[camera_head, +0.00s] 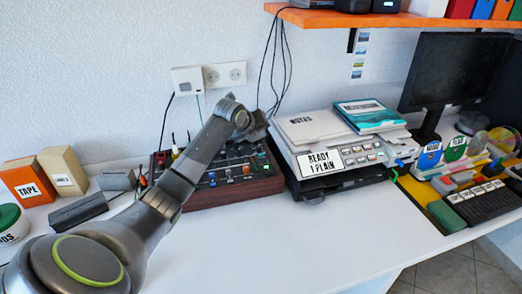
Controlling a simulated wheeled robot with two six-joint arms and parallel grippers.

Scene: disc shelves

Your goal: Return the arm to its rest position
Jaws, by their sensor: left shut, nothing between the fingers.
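My grey left arm (185,170) comes in from the lower left and reaches up over the white desk (250,240). My left gripper (259,127) is at its far end, in front of the wall and above the back of the wooden-sided control panel (240,185). It is shut and empty. The arm covers part of the panel, and the fingers are small and partly hidden by the wrist. My right gripper is not in view.
A printer (330,150) with a notebook and a teal book on top stands right of the gripper. An orange shelf (350,19) hangs above it. Cables (278,60) hang behind. Boxes (28,180) stand at left; a monitor (455,68) and disc trays at right. The desk's front middle is clear.

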